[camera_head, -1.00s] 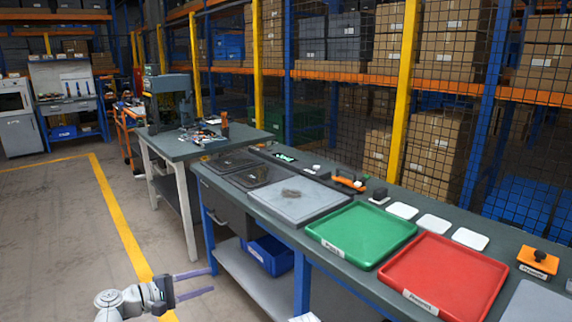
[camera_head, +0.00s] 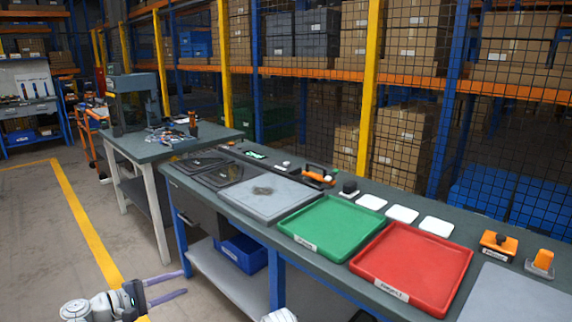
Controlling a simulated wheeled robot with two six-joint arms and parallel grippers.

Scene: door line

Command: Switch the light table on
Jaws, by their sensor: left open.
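The light table seems to be the flat grey panel (camera_head: 268,197) on the long workbench, left of the green tray; it looks unlit, with a small dark object lying on it. I cannot make out its switch for sure. My left gripper (camera_head: 168,286) is low at the bottom left, over the floor and in front of the bench, open and empty, its two purple fingers apart. It is well away from the panel. A pale rounded part at the bottom edge may be my right arm, but no right gripper fingers show.
The bench also holds a green tray (camera_head: 330,226), a red tray (camera_head: 414,266), white pads (camera_head: 402,214), an orange-handled tool (camera_head: 318,175) and orange-topped blocks (camera_head: 498,243). A blue bin (camera_head: 243,253) sits on the lower shelf. Mesh-fronted racking stands behind. Floor at left is free.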

